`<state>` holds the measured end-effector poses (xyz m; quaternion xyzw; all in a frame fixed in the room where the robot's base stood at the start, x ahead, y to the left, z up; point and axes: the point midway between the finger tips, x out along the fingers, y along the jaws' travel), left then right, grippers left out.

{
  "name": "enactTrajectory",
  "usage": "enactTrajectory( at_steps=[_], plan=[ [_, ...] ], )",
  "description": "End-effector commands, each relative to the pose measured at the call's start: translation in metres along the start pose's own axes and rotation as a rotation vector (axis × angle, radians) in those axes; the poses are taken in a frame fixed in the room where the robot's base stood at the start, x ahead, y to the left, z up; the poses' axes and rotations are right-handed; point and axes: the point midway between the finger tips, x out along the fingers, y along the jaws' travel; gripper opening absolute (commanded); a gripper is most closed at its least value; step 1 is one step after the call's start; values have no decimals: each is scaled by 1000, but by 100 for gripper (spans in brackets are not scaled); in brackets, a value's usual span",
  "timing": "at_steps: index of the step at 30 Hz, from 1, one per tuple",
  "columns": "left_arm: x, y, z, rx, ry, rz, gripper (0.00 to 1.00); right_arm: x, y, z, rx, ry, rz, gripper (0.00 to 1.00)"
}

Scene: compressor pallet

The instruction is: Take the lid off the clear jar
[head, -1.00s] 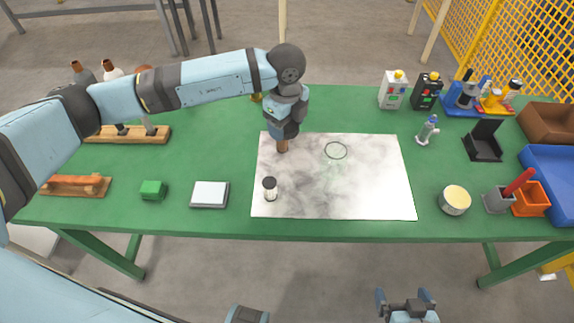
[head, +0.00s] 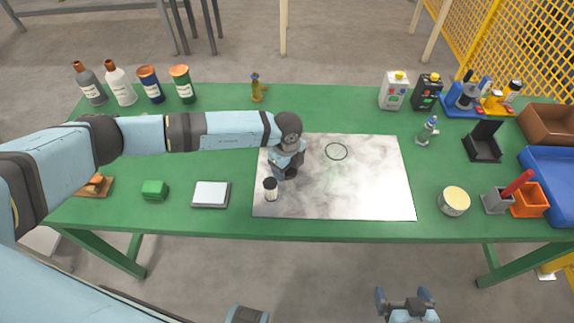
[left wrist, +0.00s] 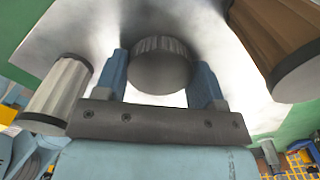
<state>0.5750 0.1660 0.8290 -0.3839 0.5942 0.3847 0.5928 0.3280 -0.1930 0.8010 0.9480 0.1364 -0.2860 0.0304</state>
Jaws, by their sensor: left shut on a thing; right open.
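My left gripper (head: 284,176) is low over the left part of the marbled white board (head: 350,195). In the left wrist view its blue fingers are on both sides of a dark round lid (left wrist: 160,68) with a ribbed rim and are shut on it. The jar body below this lid is hidden. A small whitish jar (head: 270,190) with a dark top stands on the board just in front of the gripper; a pale ribbed jar (left wrist: 60,90) shows left of the fingers in the wrist view. My right gripper (head: 408,296) is open and empty at the bottom edge.
In the wrist view a brown ribbed jar (left wrist: 275,40) is close to the right finger. A cream-topped round tin (head: 454,201) stands to the right. The right half of the board is clear.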

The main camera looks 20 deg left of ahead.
Motion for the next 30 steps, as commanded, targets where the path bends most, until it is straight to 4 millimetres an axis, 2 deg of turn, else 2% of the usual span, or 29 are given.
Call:
enactTrajectory(
  at_steps=[10,11,12,14,21,25,30],
  plan=[
    [4,-1,0,0,0,-1,35,2,0,2,0,1,0,100],
    [3,-1,0,0,0,-2,68,1,0,2,0,1,0,100],
    [2,-1,0,0,0,-1,77,1,0,1,0,1,0,100],
    [2,-1,0,0,0,-1,89,1,0,1,0,1,0,100],
    [2,-1,0,0,0,-1,89,1,0,1,0,1,0,100],
    [-5,-1,0,0,0,-2,89,0,0,0,0,1,0,100],
    [-33,-1,0,1,1,-4,89,1,0,2,-1,2,0,100]
  ],
)
